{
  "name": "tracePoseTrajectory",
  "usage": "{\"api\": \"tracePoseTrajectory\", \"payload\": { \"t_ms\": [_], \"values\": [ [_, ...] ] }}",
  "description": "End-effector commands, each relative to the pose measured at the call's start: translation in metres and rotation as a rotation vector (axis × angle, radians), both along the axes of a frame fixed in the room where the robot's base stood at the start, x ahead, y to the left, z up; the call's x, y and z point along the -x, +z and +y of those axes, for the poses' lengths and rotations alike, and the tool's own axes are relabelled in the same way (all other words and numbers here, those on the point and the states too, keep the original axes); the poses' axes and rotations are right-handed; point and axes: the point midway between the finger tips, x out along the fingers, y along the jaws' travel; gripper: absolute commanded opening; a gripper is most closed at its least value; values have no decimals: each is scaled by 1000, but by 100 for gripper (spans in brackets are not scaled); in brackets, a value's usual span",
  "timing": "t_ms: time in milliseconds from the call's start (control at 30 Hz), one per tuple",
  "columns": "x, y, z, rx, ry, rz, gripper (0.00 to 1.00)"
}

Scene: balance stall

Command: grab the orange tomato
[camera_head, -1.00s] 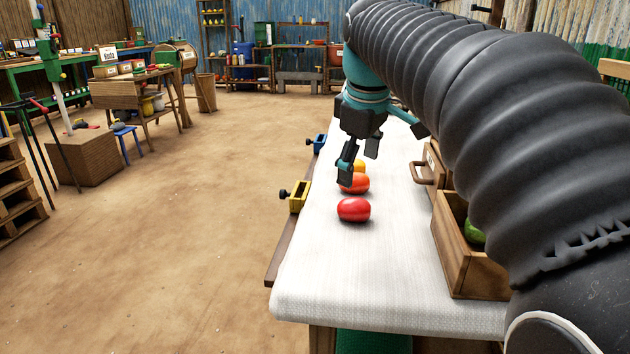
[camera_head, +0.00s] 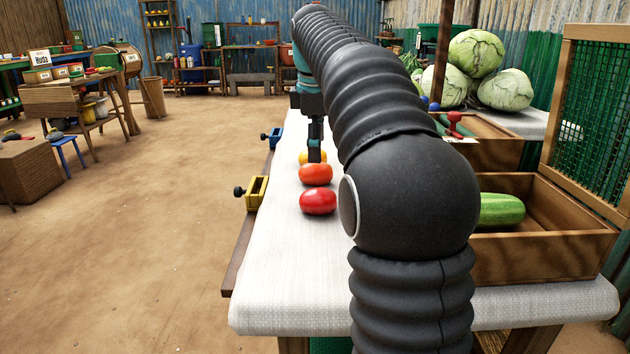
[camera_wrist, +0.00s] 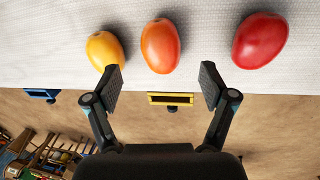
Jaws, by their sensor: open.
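The orange tomato (camera_head: 315,174) lies on the white cloth of the table, between the yellow tomato (camera_head: 312,157) behind it and the red tomato (camera_head: 318,201) in front. In the wrist view the orange tomato (camera_wrist: 160,45) sits in the middle, just beyond the fingertips and roughly centred between them. The yellow tomato (camera_wrist: 105,50) is close to the left fingertip, and the red tomato (camera_wrist: 260,40) is to the right. My gripper (camera_wrist: 162,84) is open and empty. In the head view my gripper (camera_head: 314,158) is by the yellow and orange tomatoes, partly hidden by my arm.
A yellow clamp (camera_head: 257,192) and a blue clamp (camera_head: 273,138) sit on the table's left edge. A wooden crate (camera_head: 545,258) with a green striped vegetable (camera_head: 500,210) stands on the right. Large cabbages (camera_head: 475,53) are at the back right.

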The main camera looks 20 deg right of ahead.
Motion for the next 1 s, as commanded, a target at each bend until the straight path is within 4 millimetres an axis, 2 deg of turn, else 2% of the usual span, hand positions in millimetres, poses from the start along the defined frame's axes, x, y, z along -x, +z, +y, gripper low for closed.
{"api": "tracePoseTrajectory", "payload": {
  "t_ms": [100,367,667,933,1000],
  "values": [
    [-1,-13,0,0,1,1,83],
    [-3,-25,0,0,3,0,83],
    [-7,-64,-4,0,3,0,83],
    [-8,-67,-5,0,2,-1,83],
    [-8,-67,-5,0,2,-1,66]
  ]
}}
